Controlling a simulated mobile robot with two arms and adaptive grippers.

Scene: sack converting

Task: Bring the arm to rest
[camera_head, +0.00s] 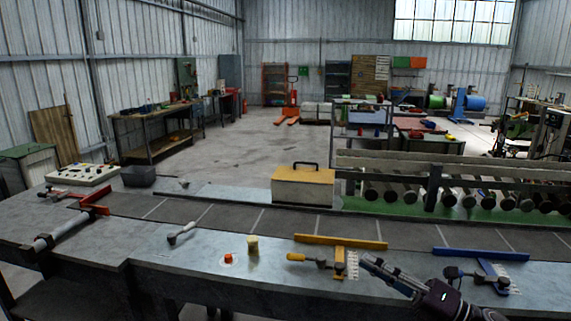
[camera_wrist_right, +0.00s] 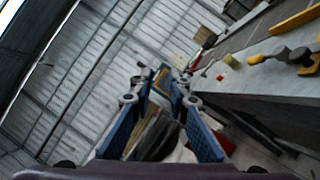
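My right gripper (camera_head: 366,262) comes in from the lower right in the head view, over the front of the grey workbench (camera_head: 185,270). It points up and left, beside the yellow T-shaped fixture (camera_head: 340,243). In the right wrist view its two blue fingers (camera_wrist_right: 163,88) stand apart. I see no object held between them; the background shows through the gap. My left gripper is in neither view.
A yellow-handled tool (camera_head: 308,259), a red button (camera_head: 228,258) and a small yellow cylinder (camera_head: 252,244) are left of the gripper. A blue fixture (camera_head: 480,254) is at right. A yellow box (camera_head: 303,187) stands behind the dark belt (camera_head: 235,220).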

